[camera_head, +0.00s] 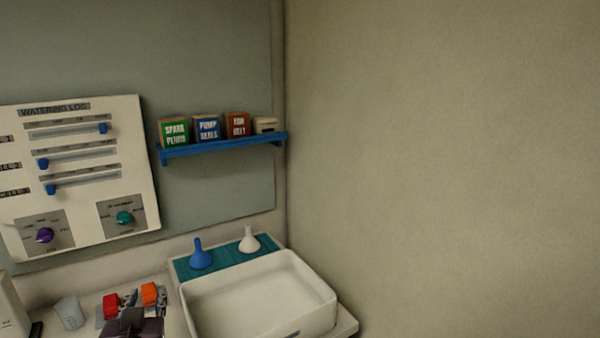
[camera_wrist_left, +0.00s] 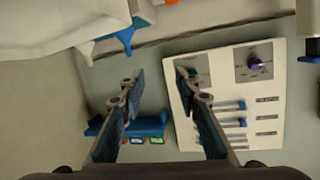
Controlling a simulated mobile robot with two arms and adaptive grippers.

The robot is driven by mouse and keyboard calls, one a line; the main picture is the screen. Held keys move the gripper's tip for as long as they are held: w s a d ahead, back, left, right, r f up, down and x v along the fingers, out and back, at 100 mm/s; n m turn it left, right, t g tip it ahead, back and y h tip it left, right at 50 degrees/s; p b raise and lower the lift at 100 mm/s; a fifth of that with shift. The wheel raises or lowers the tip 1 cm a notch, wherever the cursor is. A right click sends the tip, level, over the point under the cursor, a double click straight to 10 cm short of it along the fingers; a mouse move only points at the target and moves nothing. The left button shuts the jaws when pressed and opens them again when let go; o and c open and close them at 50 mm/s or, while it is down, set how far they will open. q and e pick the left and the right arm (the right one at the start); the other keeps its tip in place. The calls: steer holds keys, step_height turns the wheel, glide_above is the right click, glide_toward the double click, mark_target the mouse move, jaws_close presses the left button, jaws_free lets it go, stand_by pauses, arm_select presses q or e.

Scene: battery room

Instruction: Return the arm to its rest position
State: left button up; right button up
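My left gripper (camera_head: 130,312) shows at the bottom of the head view as a dark shape above the counter. In the left wrist view my left gripper (camera_wrist_left: 157,76) has its two fingers spread well apart, with nothing between them. Past the fingers, that view shows the wall and the white watering log panel (camera_wrist_left: 262,90), upside down. My right gripper is in neither view.
White basin (camera_head: 262,300) stands at right on the counter, with a blue funnel (camera_head: 199,254) and white funnel (camera_head: 249,240) behind. Red (camera_head: 110,301) and orange (camera_head: 149,294) pieces lie by my gripper. A blue shelf (camera_head: 222,147) holds several boxes.

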arm_select(q)
steer(key=s+d+f+m+g+h, duration=0.1)
steer(key=s+d+f+g+h, duration=0.15)
steer(key=s+f, duration=0.45)
steer(key=s+d+f+m+g+h, duration=0.1)
steer(key=s+d+f+g, duration=0.15)
steer(key=s+f, duration=0.45)
steer(key=s+d+f+m+g+h, duration=0.1)
steer(key=s+d+f+g, duration=0.2)
steer(key=s+f, duration=0.45)
steer(key=s+d+f+m+g+h, duration=0.1)
steer(key=s+d+f+g, duration=0.25)
steer(key=s, duration=0.65)
step_height(320, 180, down, 28)
steer(key=s, duration=0.3)
steer(key=s+a+f+g, duration=0.1)
steer(key=s+a+f, duration=0.2)
steer(key=s+f, duration=1.1)
steer(key=shift+s+f+m+g, duration=0.3)
steer(key=shift+s+g, duration=0.05)
steer(key=shift+s, duration=0.75)
